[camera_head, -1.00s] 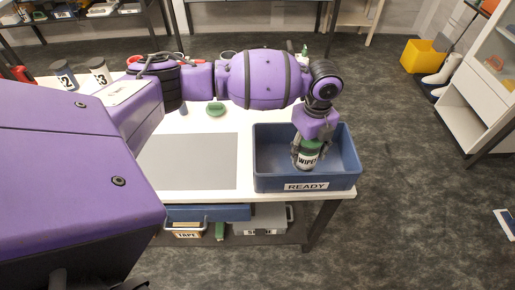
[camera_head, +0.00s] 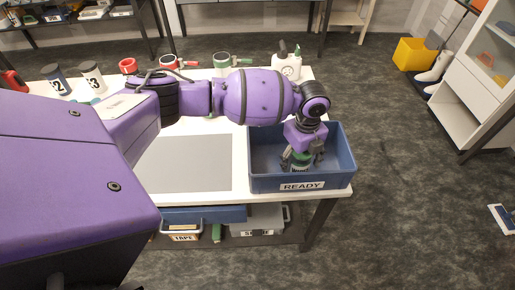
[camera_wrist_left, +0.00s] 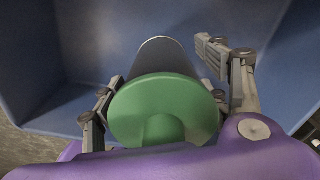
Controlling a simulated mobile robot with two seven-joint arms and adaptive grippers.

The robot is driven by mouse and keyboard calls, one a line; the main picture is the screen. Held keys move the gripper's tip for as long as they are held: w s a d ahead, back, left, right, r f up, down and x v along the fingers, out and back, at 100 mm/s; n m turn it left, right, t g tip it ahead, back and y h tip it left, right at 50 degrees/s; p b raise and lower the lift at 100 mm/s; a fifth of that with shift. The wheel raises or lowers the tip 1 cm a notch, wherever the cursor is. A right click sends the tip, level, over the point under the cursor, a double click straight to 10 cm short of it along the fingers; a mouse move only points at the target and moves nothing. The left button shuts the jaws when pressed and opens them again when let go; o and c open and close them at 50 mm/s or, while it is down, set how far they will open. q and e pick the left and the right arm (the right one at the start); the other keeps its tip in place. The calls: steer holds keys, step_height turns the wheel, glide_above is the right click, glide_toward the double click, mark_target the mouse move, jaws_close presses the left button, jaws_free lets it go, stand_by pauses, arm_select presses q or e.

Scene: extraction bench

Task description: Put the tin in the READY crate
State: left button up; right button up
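The tin, a dark cylinder with a green lid, is inside the blue READY crate (camera_head: 348,172). In the head view the tin (camera_head: 300,168) shows only in part, low behind the crate's front wall. My left gripper (camera_head: 301,162) is down in the crate around the tin, with its fingers spread to either side. In the left wrist view the tin's green lid (camera_wrist_left: 165,108) faces the camera, and my left gripper (camera_wrist_left: 165,85) has one finger on each side, with a gap at the right finger. The tin's base is hidden. My right gripper is not in view.
The crate stands at the right end of the white table, beside a grey mat (camera_head: 185,163).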

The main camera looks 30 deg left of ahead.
arm_select(q)
steer(key=shift+w+r, duration=0.1)
steer(key=shift+r, duration=0.1)
steer(key=shift+r, duration=0.35)
step_height(320, 180, up, 12)
steer(key=shift+f+p, duration=0.25)
steer(key=shift+p, duration=0.05)
steer(key=shift+f, duration=0.15)
